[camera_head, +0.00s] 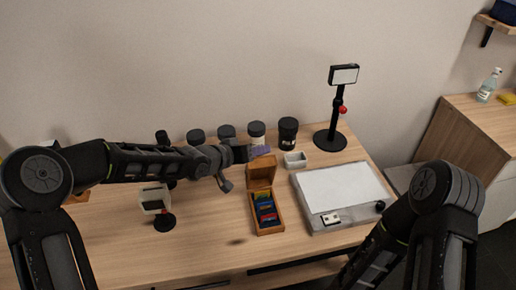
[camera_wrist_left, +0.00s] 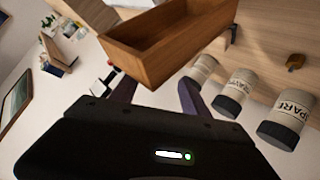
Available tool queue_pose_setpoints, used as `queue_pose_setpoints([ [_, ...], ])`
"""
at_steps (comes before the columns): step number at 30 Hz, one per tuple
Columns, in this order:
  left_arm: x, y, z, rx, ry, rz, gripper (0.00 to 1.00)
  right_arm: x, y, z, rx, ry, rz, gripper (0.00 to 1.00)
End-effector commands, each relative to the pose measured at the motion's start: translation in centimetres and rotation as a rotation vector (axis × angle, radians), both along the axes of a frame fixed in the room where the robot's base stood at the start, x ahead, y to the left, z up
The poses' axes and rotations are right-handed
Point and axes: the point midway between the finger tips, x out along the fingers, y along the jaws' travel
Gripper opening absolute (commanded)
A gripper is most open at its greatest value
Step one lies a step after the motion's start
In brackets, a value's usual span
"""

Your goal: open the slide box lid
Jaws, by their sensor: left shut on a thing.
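The slide box (camera_head: 268,218) is a small wooden box on the table, with several coloured slides inside. Its wooden lid (camera_head: 261,174) stands raised at the box's far end, so the inside shows. My left gripper (camera_head: 260,151) is at the lid's upper edge, shut on it. In the left wrist view the hollow wooden lid (camera_wrist_left: 165,48) fills the top middle, at the purple fingers of the left gripper (camera_wrist_left: 157,92). The exact contact is partly hidden. My right arm shows at lower right in the head view, but its gripper is out of the picture.
Several dark-lidded jars (camera_head: 257,133) stand behind the box. A small white tray (camera_head: 295,160) and a black stand (camera_head: 334,120) are at the back right. A white light panel (camera_head: 343,190) lies right of the box. A small device (camera_head: 155,199) stands left.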

Motion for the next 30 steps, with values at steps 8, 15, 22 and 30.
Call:
queue_pose_setpoints([
  [8,-2.4,3.3,2.3,0.002,-0.008,0.019,0.40,0.0,0.0,0.3,0.000,0.000,0.000,0.36],
  [15,-3.0,3.2,2.6,-0.001,-0.010,0.013,0.40,0.0,0.0,0.3,-0.001,0.001,0.000,0.36],
  [22,-3.0,3.1,2.7,-0.002,-0.010,0.011,0.40,0.0,0.0,0.3,-0.001,0.001,0.000,0.36],
  [30,-2.9,3.1,2.7,-0.002,-0.011,0.012,0.40,0.0,0.0,0.3,-0.001,0.000,0.000,0.36],
])
